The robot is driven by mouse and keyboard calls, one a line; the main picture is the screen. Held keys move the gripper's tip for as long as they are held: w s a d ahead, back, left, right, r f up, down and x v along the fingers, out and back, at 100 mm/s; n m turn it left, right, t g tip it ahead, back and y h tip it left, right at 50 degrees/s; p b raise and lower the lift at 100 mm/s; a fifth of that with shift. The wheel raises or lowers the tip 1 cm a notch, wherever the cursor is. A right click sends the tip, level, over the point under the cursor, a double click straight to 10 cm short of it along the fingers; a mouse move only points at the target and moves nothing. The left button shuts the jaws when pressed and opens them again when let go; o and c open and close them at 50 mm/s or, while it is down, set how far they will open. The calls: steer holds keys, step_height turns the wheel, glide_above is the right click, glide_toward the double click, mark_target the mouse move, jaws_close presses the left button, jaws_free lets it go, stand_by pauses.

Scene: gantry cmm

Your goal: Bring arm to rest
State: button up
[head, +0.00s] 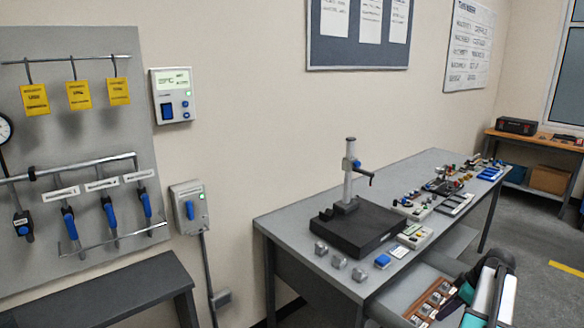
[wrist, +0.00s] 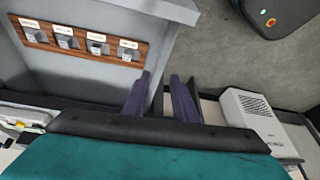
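My arm shows at the lower right of the head view, its white and teal links in front of the table's near side. A grey drawer (wrist: 110,70) lies below and beside the fingers. A wooden holder (wrist: 78,46) with several labelled metal blocks sits inside it, left of the fingers. The same holder shows in the head view (head: 433,299), close to the arm.
The grey table (head: 300,262) carries a black measuring stand (head: 350,228), small metal blocks (head: 339,262) and many small parts. The drawer (head: 395,290) stands open under its near edge. A dark bench (head: 110,288) is at the left. Grey floor (head: 535,270) is clear at the right.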

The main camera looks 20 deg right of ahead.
steer(key=w+a+f+n+g+y+b, duration=0.1)
steer(key=w+a+f+n+g+b, duration=0.15)
steer(key=a+f, duration=0.8)
steer(key=w+a+f+n+g+y+b, duration=0.1)
steer(key=w+a+f, duration=0.2)
steer(key=a+f, duration=0.7)
steer(key=w+a+f+n+g+y+b, duration=0.1)
steer(key=w+a+f+g, duration=0.35)
steer(key=a, duration=1.05)
steer(key=s+a+f+h+b, duration=0.1)
steer(key=s+a+f, duration=0.5)
steer(key=a+f, duration=0.15)
steer(key=s+a+f+h+b, duration=0.1)
steer(key=s+a+f+b, duration=0.1)
steer(key=s+a+f, duration=0.45)
steer(key=s+a+f+m+g+h+b, duration=0.1)
steer(key=s+a+f+m+h, duration=0.2)
steer(key=s+a+f+m, duration=0.2)
steer(key=s+f+m, duration=0.2)
steer(key=s+m, duration=0.2)
steer(key=s, duration=0.2)
steer(key=shift+s+f, duration=0.35)
